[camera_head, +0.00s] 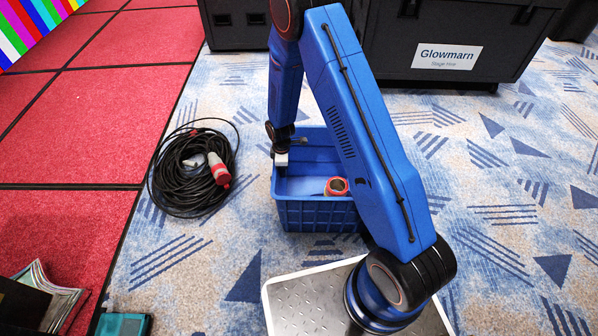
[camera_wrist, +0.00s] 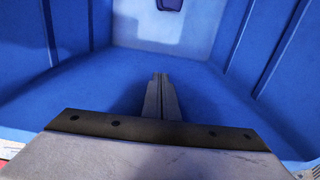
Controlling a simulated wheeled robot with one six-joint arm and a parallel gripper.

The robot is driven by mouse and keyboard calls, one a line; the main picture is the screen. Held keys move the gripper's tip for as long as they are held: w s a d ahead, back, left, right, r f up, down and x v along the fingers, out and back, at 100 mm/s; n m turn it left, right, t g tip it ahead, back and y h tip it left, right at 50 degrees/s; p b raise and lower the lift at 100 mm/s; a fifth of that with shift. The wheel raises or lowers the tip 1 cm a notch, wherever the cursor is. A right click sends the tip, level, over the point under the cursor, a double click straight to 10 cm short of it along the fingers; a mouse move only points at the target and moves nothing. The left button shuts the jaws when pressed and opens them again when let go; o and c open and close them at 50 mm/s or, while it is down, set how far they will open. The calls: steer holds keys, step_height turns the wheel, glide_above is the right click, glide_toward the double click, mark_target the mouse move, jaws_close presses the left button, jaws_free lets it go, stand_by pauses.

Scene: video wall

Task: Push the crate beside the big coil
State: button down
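The blue plastic crate (camera_head: 315,214) stands on the patterned carpet, open side up. A red-rimmed roll (camera_head: 337,187) lies in it. The big coil of black cable (camera_head: 182,190) with a red plug lies left of the crate, with a narrow strip of carpet between them. My gripper (camera_head: 282,160) points down at the crate's left side, over or inside its opening; the contact is hard to tell. In the wrist view its two fingers (camera_wrist: 160,84) are together with nothing between them, and the crate's blue walls (camera_wrist: 215,40) surround them.
A silver textured plate, my own base, shows below the crate. Black cases (camera_head: 440,45) stand along the back. A red platform (camera_head: 85,130) lies left of the coil. Magazines (camera_head: 45,290) and a teal box (camera_head: 123,324) sit front left. Carpet right of the crate is clear.

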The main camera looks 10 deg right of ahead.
steer(key=w+a, duration=0.4)
steer(key=a, duration=1.2)
steer(key=shift+s, duration=0.1)
